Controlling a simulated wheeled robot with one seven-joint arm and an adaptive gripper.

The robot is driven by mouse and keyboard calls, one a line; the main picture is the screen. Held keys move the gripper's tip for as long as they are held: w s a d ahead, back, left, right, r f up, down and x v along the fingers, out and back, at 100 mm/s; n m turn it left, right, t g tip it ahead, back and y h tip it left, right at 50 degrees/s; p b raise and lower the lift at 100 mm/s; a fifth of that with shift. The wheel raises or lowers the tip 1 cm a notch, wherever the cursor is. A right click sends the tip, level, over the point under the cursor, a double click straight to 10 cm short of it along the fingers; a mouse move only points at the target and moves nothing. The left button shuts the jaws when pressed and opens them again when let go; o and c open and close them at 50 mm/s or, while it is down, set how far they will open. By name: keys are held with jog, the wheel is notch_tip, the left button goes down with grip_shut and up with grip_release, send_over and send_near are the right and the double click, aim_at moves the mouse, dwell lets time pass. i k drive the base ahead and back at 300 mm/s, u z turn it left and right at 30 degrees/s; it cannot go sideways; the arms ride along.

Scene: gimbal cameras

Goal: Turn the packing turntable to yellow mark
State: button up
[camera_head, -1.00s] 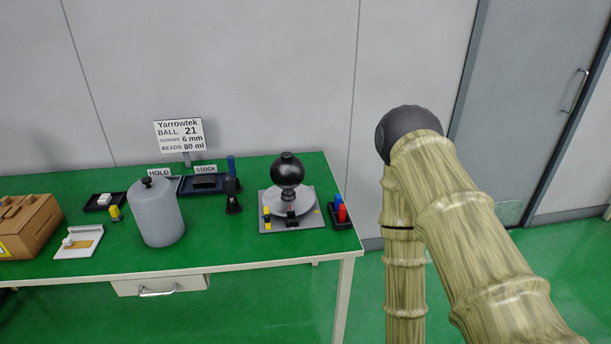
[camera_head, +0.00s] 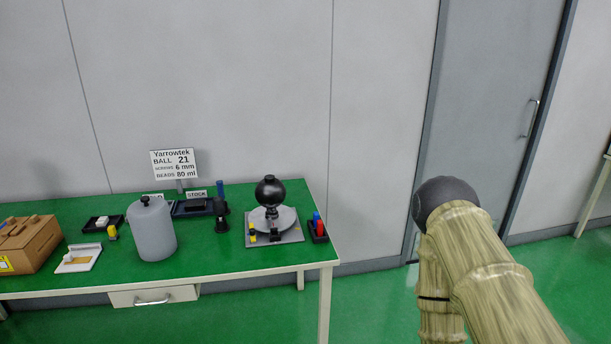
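The packing turntable (camera_head: 286,221) is a light grey disc on a grey square base (camera_head: 290,239), near the right end of the green table. A black ball (camera_head: 270,190) stands on a dark stem above the disc. A yellow mark on the disc cannot be made out at this size. My arm shows at the right, apart from the table; my gripper is not in view.
A grey lidded canister (camera_head: 152,232), a cardboard box (camera_head: 28,243), a white tray (camera_head: 79,259) and a dark stock tray (camera_head: 192,208) stand on the green table (camera_head: 215,262). A small black holder (camera_head: 318,236) with red and blue pieces is right of the turntable. The floor right of the table is clear.

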aim_at(270, 192)
jog(key=z, duration=0.75)
jog(key=i, duration=1)
jog(key=u, duration=2.05)
